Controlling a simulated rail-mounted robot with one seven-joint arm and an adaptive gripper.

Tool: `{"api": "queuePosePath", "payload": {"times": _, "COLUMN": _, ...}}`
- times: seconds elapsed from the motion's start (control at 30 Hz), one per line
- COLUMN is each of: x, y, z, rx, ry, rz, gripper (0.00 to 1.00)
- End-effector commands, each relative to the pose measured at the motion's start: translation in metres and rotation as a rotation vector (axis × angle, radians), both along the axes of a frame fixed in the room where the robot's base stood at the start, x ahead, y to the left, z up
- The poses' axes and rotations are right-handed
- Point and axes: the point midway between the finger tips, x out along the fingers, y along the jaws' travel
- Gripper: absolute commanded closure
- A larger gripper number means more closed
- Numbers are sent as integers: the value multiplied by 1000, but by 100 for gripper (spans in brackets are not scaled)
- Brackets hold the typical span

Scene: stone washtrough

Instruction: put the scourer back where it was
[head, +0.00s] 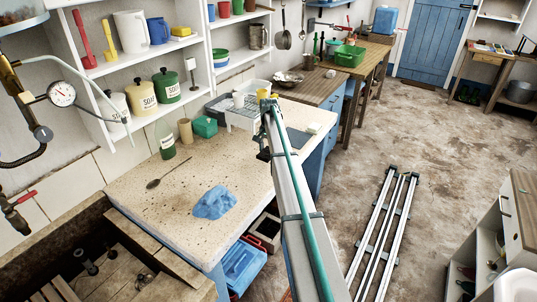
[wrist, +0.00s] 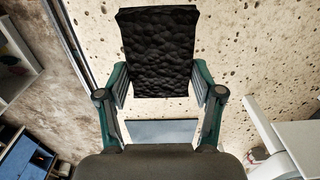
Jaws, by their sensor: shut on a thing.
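The scourer (wrist: 160,50) looks like a black, rough, pitted block in the wrist view. My gripper (wrist: 160,84) is shut on it, with one teal-jointed finger at each side of its near end. The speckled stone worktop (wrist: 240,45) lies beneath; I cannot tell whether the scourer touches it. In the head view my arm reaches over the front edge of the worktop (head: 130,190) near its far end. There the arm largely hides my gripper, and I cannot make out the scourer clearly.
A white wire rack (head: 240,117) stands at the worktop's far end, beside a teal box (head: 205,127). A blue cloth (head: 214,203) and a spoon (head: 168,170) lie nearer. The worktop's middle is mostly clear.

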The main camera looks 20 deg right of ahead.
Motion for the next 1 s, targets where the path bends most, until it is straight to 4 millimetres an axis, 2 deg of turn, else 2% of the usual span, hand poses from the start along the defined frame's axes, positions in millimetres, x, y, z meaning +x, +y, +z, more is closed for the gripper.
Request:
{"api": "queuePosePath", "payload": {"times": 0.17, "x": 7, "y": -2, "z": -7, "rx": 0, "ry": 0, "rz": 0, "gripper": 66}}
{"api": "queuePosePath", "payload": {"times": 0.47, "x": 9, "y": -3, "z": -39, "rx": 1, "ry": 1, "rz": 0, "gripper": 66}}
{"api": "queuePosePath", "payload": {"times": 0.87, "x": 9, "y": -3, "z": -46, "rx": 0, "ry": 0, "rz": 0, "gripper": 66}}
{"api": "queuePosePath", "payload": {"times": 0.9, "x": 9, "y": -3, "z": -45, "rx": 0, "ry": -1, "rz": 0, "gripper": 27}}
{"api": "queuePosePath", "payload": {"times": 1.0, "x": 9, "y": -3, "z": -45, "rx": -1, "ry": -1, "rz": 0, "gripper": 10}}
